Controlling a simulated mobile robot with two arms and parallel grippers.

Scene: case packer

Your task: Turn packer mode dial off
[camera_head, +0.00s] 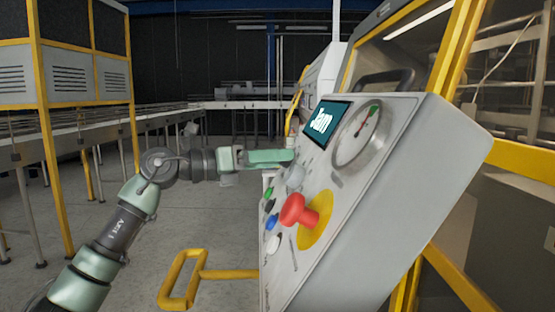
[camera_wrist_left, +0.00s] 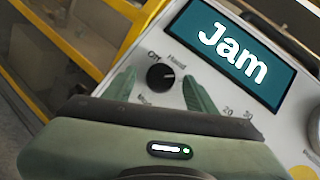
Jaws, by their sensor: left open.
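The packer mode dial (camera_wrist_left: 160,77) is a small round black knob with a light pointer mark, on the grey control panel (camera_head: 400,150) beside the "Jam" display. My left gripper (camera_head: 289,156) reaches the panel from the left, just below and left of the display. In the left wrist view its two green fingers stand open, one on each side of the dial, with visible gaps. The dial cannot be made out in the head view. My right gripper is not in view.
The "Jam" display (camera_head: 321,122) and a round gauge (camera_head: 359,133) are above. A red emergency button (camera_head: 299,211) on a yellow plate and several coloured buttons are lower on the panel. A yellow rail (camera_head: 185,279) stands low in front. A conveyor runs behind.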

